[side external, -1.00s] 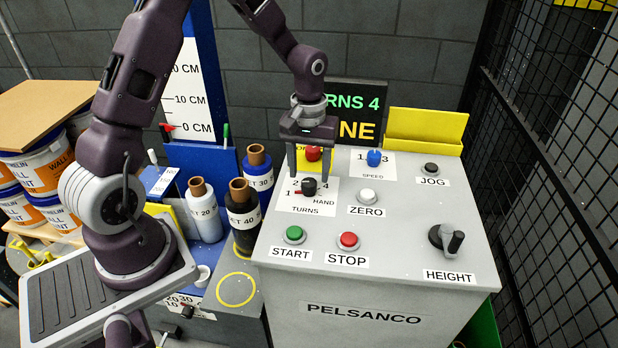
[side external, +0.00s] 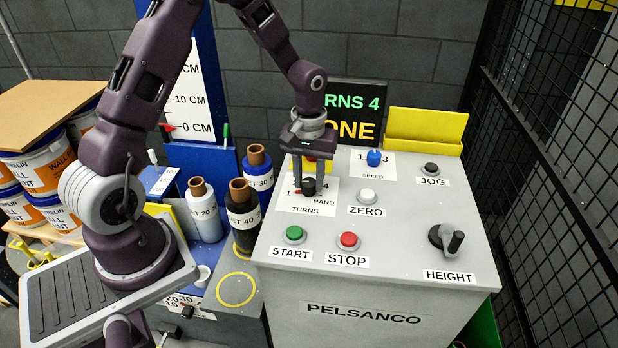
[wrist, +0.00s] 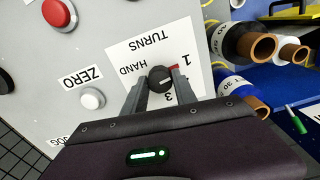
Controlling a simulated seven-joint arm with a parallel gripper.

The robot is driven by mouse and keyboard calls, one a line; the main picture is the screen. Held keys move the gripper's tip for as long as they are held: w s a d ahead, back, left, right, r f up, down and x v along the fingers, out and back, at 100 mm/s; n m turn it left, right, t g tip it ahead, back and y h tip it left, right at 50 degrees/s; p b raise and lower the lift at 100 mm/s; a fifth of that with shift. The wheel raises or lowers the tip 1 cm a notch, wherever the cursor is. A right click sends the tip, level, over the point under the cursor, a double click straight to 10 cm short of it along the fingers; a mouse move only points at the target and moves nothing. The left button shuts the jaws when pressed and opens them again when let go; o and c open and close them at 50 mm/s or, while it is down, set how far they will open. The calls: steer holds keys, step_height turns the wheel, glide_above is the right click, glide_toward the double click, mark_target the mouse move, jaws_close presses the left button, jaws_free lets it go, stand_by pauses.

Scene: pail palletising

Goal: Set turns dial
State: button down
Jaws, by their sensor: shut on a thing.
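The turns dial is a black knob (side external: 308,185) with a red pointer, on a white TURNS label plate (side external: 325,205) on the grey console top. In the wrist view the dial (wrist: 159,77) shows its red pointer directed towards the 1. My gripper (side external: 308,184) points down over the dial, its two fingers on either side of the knob and shut on it. In the wrist view the fingertips (wrist: 158,82) meet the knob's sides. The 2 and part of the label are hidden by the fingers. A dark display (side external: 355,115) behind reads partly "RNS 4", with a yellow line ending "ONE".
Near the dial are the red knob (side external: 311,157), blue speed knob (side external: 374,157), white ZERO button (side external: 367,195), green START button (side external: 294,234) and red STOP button (side external: 348,240). Film rolls (side external: 243,215) stand left of the console. A mesh fence (side external: 545,170) is on the right.

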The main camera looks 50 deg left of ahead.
steer(key=m, duration=0.5)
steer(key=shift+m, duration=2.2)
steer(key=c, duration=1)
jaws_free()
steer(key=shift+r, duration=0.1)
